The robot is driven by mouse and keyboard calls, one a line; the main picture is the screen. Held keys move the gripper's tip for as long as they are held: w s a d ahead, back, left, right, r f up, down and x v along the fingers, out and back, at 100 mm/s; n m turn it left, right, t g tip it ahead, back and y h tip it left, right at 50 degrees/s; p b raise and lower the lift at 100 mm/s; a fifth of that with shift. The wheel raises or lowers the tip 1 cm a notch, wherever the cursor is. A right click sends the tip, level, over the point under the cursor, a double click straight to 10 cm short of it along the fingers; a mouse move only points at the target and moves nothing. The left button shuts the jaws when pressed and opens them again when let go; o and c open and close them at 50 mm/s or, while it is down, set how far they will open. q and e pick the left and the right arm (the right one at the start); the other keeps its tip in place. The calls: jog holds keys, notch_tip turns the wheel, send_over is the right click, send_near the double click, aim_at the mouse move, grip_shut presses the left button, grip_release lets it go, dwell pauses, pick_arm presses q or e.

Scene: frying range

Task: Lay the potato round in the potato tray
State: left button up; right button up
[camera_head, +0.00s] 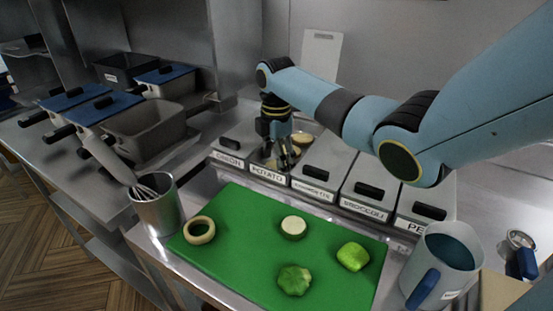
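The potato tray (267,175) is labelled POTATO and stands open in the row of labelled trays behind the green board. My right gripper (288,161) points down into this tray's opening, with its dark fingers low inside it. A pale yellowish piece (302,139), which looks like a potato round, shows just behind the fingers. The gripper and the tray walls hide much of the inside. I cannot tell whether the fingers hold anything or are apart. My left gripper is not in view.
The green board (235,255) holds an onion ring (199,230), a courgette round (293,227), a broccoli piece (294,280) and a green pepper piece (352,256). A whisk pot (158,210) stands left, a jug (440,265) right. Neighbouring trays have black-handled lids.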

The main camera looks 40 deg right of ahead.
notch_tip(320, 180, up, 12)
dwell(0.7)
jog(key=shift+a+f, duration=0.1)
